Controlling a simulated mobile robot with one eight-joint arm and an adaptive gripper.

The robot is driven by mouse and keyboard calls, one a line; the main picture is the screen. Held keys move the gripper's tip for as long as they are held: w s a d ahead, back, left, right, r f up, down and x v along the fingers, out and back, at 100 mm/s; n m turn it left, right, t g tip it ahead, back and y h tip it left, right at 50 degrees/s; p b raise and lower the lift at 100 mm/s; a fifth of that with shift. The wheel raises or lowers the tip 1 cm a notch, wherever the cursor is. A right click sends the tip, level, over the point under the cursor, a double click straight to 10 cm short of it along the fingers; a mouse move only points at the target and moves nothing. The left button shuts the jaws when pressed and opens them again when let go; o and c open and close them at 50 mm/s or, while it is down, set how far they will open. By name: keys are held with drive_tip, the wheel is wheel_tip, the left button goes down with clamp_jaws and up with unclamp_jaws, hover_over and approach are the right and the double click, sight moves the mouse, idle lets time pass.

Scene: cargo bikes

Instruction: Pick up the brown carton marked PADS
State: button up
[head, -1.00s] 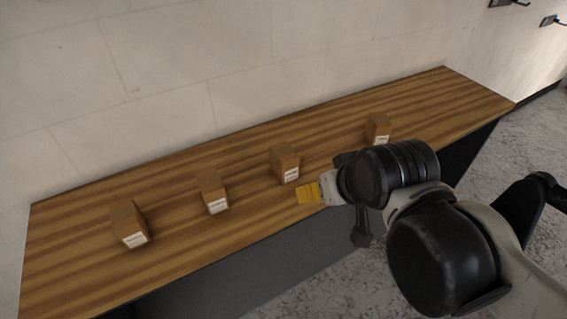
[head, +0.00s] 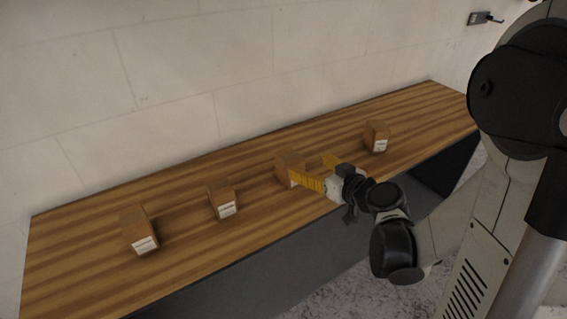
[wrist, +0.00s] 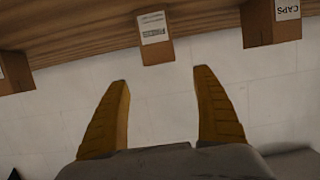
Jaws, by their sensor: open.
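Four brown cartons with white labels stand in a row on the wooden bench top: a far-left one (head: 138,225), a second (head: 221,196), a third (head: 288,161) and a far-right one (head: 376,132). I cannot read PADS on any label. My gripper (head: 309,167) is open, with yellow fingers beside the third carton; one finger partly covers its label. In the wrist view, a labelled carton (wrist: 158,51) lies ahead of the gap between my open fingers (wrist: 160,78), with nothing between them. A carton marked CAPS (wrist: 270,25) is at the right there, and another (wrist: 14,72) at the left edge.
The wooden bench (head: 80,268) runs along a pale tiled wall (head: 170,80). Bare bench top lies between the cartons and along the front edge. A dark hook (head: 484,18) is on the wall at the upper right.

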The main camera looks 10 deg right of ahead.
sight(292, 157)
drive_tip(key=b+x, duration=0.3)
drive_tip(key=x, duration=0.7)
drive_tip(key=shift+w+a+f+b, duration=0.15)
drive_tip(key=shift+w+f+b, duration=0.1)
drive_tip(key=shift+f+b, duration=0.05)
drive_tip(key=shift+r, duration=0.15)
drive_tip(key=shift+c, duration=0.2)
drive_tip(key=c, duration=1.4)
